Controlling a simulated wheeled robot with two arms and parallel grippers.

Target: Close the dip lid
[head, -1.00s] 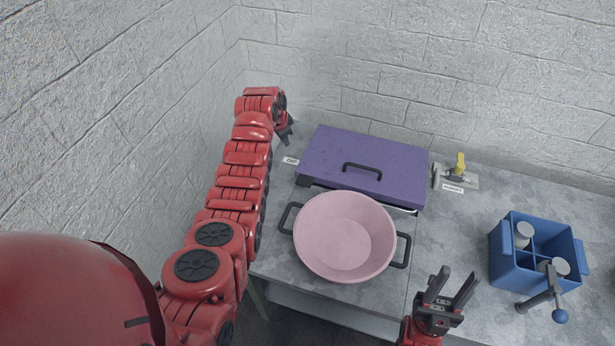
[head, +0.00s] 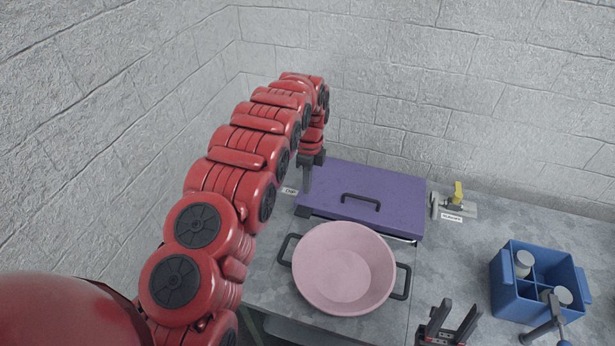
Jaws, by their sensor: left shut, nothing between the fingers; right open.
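The purple dip lid (head: 400,198) with its black handle (head: 361,201) lies about flat over the dip unit at the back of the bench. I cannot tell whether it is fully seated. The "DIP" label (head: 290,191) is left of it. My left gripper (head: 307,188) points down at the lid's left edge, shut and empty; I cannot tell whether it touches the lid. My arm hides the lid's back left corner. My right gripper (head: 449,318) is open and empty at the bottom, right of the pink basin.
A pink basin (head: 345,270) with black handles stands in front of the lid. A yellow-handled valve (head: 458,193) is to the right. A blue crate (head: 512,296) with white bottles (head: 523,263) stands at the right. Brick walls close off the back and left.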

